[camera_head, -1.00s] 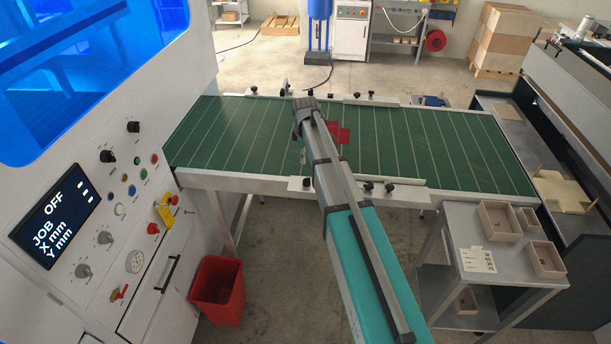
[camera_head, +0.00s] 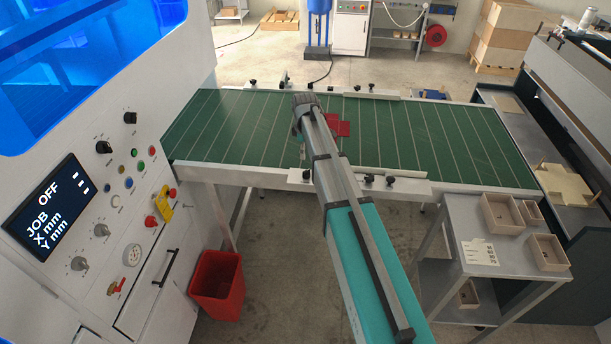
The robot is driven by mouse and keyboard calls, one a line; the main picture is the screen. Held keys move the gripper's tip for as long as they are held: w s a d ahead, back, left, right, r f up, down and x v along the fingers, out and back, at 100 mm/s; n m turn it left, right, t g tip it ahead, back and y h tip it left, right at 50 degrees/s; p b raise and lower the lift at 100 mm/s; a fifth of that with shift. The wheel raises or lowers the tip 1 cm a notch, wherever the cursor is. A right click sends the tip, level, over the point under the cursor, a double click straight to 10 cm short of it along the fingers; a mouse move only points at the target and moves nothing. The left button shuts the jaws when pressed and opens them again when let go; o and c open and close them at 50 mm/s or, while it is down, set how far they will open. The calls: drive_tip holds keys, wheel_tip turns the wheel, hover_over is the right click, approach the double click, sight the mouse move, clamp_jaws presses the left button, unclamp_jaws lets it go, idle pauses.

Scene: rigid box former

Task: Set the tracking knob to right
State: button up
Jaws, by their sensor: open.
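The control panel is on the white machine at the left. It carries two black knobs, an upper one (camera_head: 130,118) and a lower one (camera_head: 103,147). Below them are two grey knobs, one (camera_head: 101,230) beside the screen and one (camera_head: 79,263) lower down. The labels are too small to read, so I cannot tell which is the tracking knob or where it points. My arm reaches over the green conveyor, well to the right of the panel.
The panel also has a screen (camera_head: 50,207) reading OFF, several buttons and a red-handled switch (camera_head: 116,286). A red bin (camera_head: 216,288) stands on the floor below. A red piece (camera_head: 343,129) shows by my arm over the conveyor (camera_head: 235,125). A grey cart (camera_head: 462,215) with wooden boxes stands right.

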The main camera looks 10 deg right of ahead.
sight(306, 171)
drive_tip(key=shift+w+d+f+b, duration=0.1)
drive_tip(key=shift+w+f+b, duration=0.05)
drive_tip(key=shift+f+b, duration=2.7)
drive_tip(key=shift+w+d+f+b, duration=0.1)
drive_tip(key=shift+w+f+b, duration=0.05)
drive_tip(key=shift+f+b, duration=2.6)
drive_tip(key=shift+f, duration=0.15)
drive_tip(key=shift+c, duration=0.2)
clamp_jaws()
